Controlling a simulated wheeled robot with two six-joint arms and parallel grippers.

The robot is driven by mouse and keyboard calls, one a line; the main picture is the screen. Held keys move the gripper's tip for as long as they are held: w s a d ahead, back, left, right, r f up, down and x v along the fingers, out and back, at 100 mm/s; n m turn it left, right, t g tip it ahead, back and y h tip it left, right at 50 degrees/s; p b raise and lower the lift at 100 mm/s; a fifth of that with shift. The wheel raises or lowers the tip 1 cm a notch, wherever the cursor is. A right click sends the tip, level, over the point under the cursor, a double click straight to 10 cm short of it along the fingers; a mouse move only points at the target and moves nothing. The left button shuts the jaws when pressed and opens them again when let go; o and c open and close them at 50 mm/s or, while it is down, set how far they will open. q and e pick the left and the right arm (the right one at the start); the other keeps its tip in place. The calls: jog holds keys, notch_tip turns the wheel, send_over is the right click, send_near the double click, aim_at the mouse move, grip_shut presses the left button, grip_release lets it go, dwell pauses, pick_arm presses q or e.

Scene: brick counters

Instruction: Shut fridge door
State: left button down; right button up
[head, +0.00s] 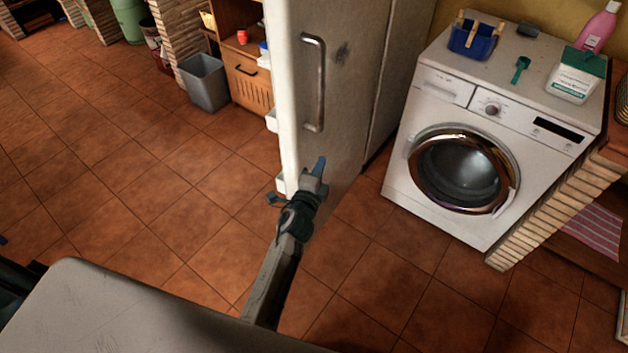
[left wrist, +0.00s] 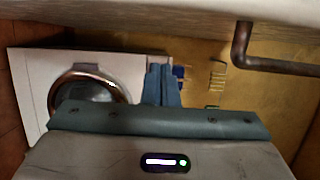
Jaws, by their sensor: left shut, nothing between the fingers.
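The fridge door (head: 345,110) stands open, its pale outer face toward me and white inner shelves showing past its left edge. Its metal handle (head: 313,82) is upright near that edge. My left gripper (head: 319,166) is shut and empty, at the outer face below the handle; I cannot tell whether it touches the door. In the left wrist view, the shut blue fingers (left wrist: 162,86) are in the middle, the door surface (left wrist: 130,12) runs along the top, and the handle (left wrist: 240,48) is at the upper right. My right gripper is out of view.
A washing machine (head: 435,110) stands to the right, with a blue basket (head: 474,40) and bottles on top. A brick counter (head: 545,205) is beside it. A grey bin (head: 205,83) and wooden cabinet (head: 247,80) stand behind left. The tiled floor (head: 130,150) at left is clear.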

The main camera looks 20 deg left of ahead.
aim_at(309, 155)
pick_arm(q)
jog(key=w+a, duration=0.3)
jog(key=a, duration=0.1)
jog(key=shift+w, duration=0.2)
dwell(0.3)
